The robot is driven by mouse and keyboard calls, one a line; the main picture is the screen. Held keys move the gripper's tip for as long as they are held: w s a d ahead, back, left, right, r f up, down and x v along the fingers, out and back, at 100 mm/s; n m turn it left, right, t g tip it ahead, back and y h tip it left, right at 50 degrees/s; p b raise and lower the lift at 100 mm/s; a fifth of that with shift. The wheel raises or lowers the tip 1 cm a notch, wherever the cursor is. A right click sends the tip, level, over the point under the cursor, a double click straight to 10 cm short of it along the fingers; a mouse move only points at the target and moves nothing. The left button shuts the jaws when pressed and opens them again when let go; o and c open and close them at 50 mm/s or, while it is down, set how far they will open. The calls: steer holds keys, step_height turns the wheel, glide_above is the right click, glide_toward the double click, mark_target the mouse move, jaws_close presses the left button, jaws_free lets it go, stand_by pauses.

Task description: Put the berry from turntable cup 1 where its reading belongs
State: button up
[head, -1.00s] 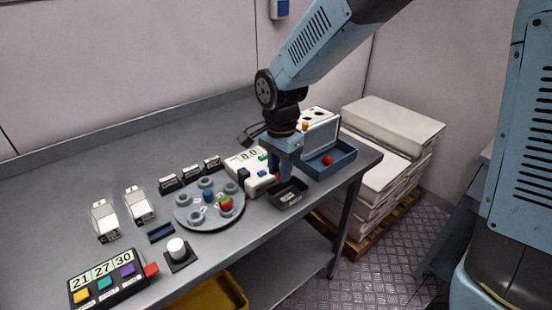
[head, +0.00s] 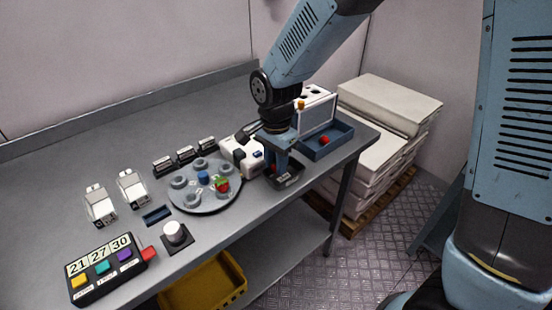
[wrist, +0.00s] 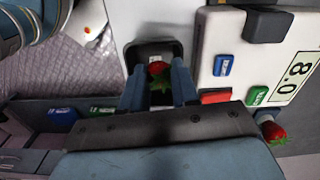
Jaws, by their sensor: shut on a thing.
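My gripper (head: 280,174) is shut on a red strawberry with green leaves; the berry (wrist: 159,70) shows between the fingers in the wrist view. The fingers are low at the small dark tray (head: 292,183), and the berry is over or inside it; I cannot tell whether it touches the bottom. The tray's rim also shows in the wrist view (wrist: 131,52). The white meter (head: 240,153) stands beside the tray. Its display (wrist: 298,77) looks like 8.0, turned sideways. The grey turntable (head: 207,203) has several cups, with another strawberry (head: 222,186) on it.
A blue tray (head: 345,143) with a red berry (head: 324,139) lies at the right table end. A button box (head: 105,268) showing 21, 27, 30, a white knob (head: 174,232) and two white holders (head: 100,205) are at left. Stacked pale sacks (head: 385,105) stand beyond the table.

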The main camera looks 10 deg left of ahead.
steer(key=o, duration=0.7)
steer(key=shift+c, duration=0.2)
steer(key=shift+r, duration=3)
